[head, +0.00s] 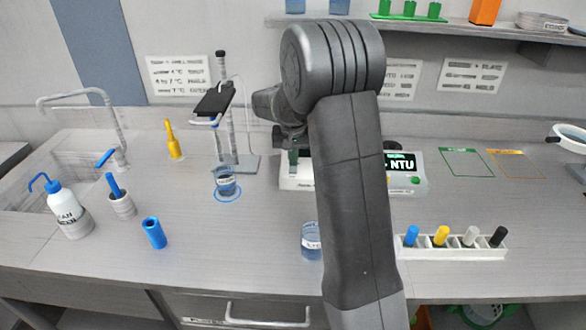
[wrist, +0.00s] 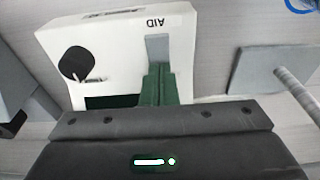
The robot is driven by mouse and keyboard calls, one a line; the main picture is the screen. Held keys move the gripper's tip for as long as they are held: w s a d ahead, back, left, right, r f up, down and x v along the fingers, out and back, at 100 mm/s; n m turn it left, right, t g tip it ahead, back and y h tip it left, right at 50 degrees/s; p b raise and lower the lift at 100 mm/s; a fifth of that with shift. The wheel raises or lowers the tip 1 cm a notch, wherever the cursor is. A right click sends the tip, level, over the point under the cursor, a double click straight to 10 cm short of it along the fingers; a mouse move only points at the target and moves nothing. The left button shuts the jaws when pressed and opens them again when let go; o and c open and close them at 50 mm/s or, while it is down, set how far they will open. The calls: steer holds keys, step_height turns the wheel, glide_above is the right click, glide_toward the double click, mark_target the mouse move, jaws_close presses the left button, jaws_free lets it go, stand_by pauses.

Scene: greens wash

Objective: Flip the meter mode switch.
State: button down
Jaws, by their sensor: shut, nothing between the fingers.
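The meter (head: 417,184) is a white box on the bench with a lit display reading NTU; my arm hides its middle. In the wrist view a white housing (wrist: 110,45) carries a round black knob (wrist: 75,63), a dark panel and a short grey piece (wrist: 158,47), probably the mode switch, beside lettering. Which way the switch is set is unclear. My gripper (head: 292,157) is above the white housing left of my arm. In the wrist view its green fingers (wrist: 158,75) are shut and empty, their tips overlapping the grey piece's near end. Contact cannot be told.
A stand (head: 228,140) with a dark clamp is left of my gripper, its base close by. A beaker (head: 226,182) sits on a blue ring and another beaker (head: 311,240) is by my arm. A white rack (head: 455,254) of capped vials is at front right.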

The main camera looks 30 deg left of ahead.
step_height(320, 180, up, 7)
steer(key=p, duration=0.5)
steer(key=shift+f, duration=0.15)
stand_by(0.4)
step_height(320, 180, down, 7)
steer(key=b, duration=0.5)
steer(key=shift+r, duration=0.3)
